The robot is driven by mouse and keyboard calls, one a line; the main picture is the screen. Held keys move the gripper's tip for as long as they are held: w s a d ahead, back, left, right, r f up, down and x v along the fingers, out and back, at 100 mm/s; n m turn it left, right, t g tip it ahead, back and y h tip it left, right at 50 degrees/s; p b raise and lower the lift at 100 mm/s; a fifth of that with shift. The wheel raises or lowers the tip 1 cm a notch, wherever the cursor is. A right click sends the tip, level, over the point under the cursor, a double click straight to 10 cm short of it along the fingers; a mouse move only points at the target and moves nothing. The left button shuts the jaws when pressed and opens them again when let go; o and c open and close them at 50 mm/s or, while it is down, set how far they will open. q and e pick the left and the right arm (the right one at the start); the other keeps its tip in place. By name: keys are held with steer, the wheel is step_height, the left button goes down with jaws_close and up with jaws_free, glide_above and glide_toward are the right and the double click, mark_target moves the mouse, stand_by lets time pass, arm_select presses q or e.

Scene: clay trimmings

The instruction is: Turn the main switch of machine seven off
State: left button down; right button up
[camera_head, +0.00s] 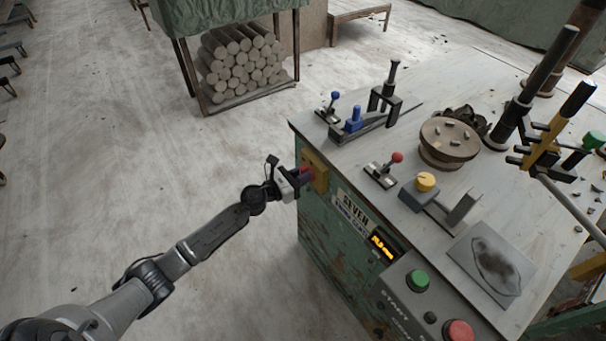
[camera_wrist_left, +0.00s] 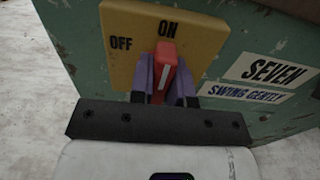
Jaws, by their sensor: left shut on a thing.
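The main switch is a red handle (camera_wrist_left: 166,68) with a white line on a yellow plate (camera_wrist_left: 125,67) marked OFF and ON. In the left wrist view the handle stands upright, its top just below the word ON; OFF is to its left. The yellow plate also shows in the head view (camera_head: 318,172), on the green side of the machine labelled SEVEN (camera_head: 352,208). My left gripper (camera_wrist_left: 165,88) is shut on the red handle, with a purple-grey finger on each side. In the head view my left gripper (camera_head: 298,176) partly hides the handle. My right gripper is not in view.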

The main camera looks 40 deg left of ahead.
arm_select(q)
steer(key=n+p, duration=0.1)
steer(key=n, duration=0.3)
steer(key=shift+a+p, duration=0.2)
steer(key=shift+p, duration=0.2)
steer(key=n+p, duration=0.2)
steer(key=n, duration=0.2)
steer(key=shift+w+a+n, duration=0.1)
steer(key=shift+a+n, duration=0.05)
steer(key=shift+n, duration=0.25)
steer(key=n+p, duration=0.1)
steer(key=n, duration=0.2)
steer(key=n+p, duration=0.2)
steer(key=n, duration=0.1)
steer(key=f+n+p, duration=0.1)
steer(key=n, duration=0.2)
steer(key=shift+a+p, duration=0.15)
steer(key=shift+p, duration=0.15)
steer(key=c, duration=1.1)
jaws_free()
